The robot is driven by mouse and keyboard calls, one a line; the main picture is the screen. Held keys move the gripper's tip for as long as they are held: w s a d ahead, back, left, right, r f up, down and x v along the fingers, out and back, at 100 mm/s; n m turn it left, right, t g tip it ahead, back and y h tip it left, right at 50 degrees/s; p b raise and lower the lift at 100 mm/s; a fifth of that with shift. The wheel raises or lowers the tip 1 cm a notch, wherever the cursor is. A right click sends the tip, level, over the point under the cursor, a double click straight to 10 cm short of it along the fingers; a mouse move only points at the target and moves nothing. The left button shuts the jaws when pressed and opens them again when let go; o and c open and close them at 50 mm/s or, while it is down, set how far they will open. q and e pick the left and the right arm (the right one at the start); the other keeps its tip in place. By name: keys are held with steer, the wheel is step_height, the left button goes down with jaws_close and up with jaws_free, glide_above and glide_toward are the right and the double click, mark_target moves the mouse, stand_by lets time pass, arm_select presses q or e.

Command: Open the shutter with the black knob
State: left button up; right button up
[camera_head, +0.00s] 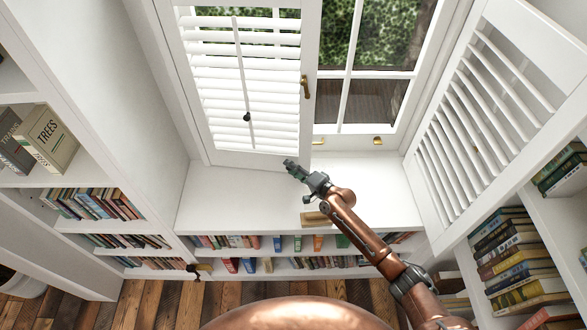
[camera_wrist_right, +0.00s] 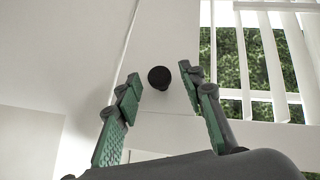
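The left white louvred shutter (camera_head: 245,157) hangs partly across the window in the head view, its lower edge slanting. A small dark knob-like piece (camera_head: 247,117) sits low on its tilt rod, and a brass handle (camera_head: 305,87) is on its right stile. My right gripper (camera_head: 291,166) is at the shutter's lower right corner. In the right wrist view a round black knob (camera_wrist_right: 159,77) stands on a white panel, between and just beyond the spread fingers (camera_wrist_right: 160,88), which look empty. The gripper hides that spot in the head view. My left gripper is not in view.
A second louvred shutter (camera_head: 470,130) stands swung out at the right. A white sill (camera_head: 240,205) lies below the window, with bookshelves (camera_head: 85,225) at the left, right and beneath. Brass catches (camera_head: 377,140) sit on the window frame.

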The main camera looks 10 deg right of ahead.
steer(key=shift+a, duration=0.15)
steer(key=shift+s+d, duration=0.3)
steer(key=shift+d, duration=0.05)
steer(key=v, duration=1.1)
steer(key=shift+s, duration=0.1)
